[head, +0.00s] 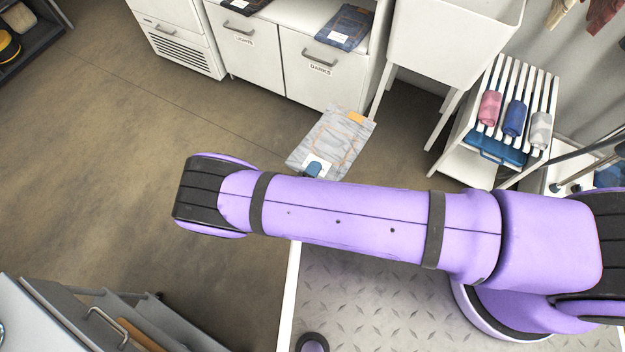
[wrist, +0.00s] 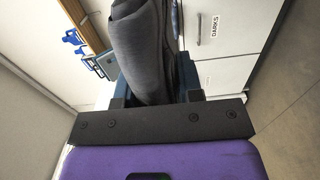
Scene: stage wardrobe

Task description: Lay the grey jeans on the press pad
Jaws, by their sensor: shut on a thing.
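The grey jeans (head: 332,138) are a folded, pale grey bundle with an orange patch at one corner, held up over the floor beyond my arm in the head view. In the wrist view the grey jeans (wrist: 138,50) stand folded between the fingers. My gripper (wrist: 155,88) is shut on them near one edge. In the head view only a blue fingertip of it (head: 313,169) shows; my purple arm hides the rest. I cannot make out the press pad in either view.
A white cabinet (head: 262,57) has doors labelled LIGHTS and DARKS, with folded dark jeans (head: 345,27) above. A white sink-like basin (head: 455,35) and a slatted rack (head: 497,70) with rolled towels stand right. Open floor (head: 120,130) lies left. Drawers (head: 95,315) stand at lower left.

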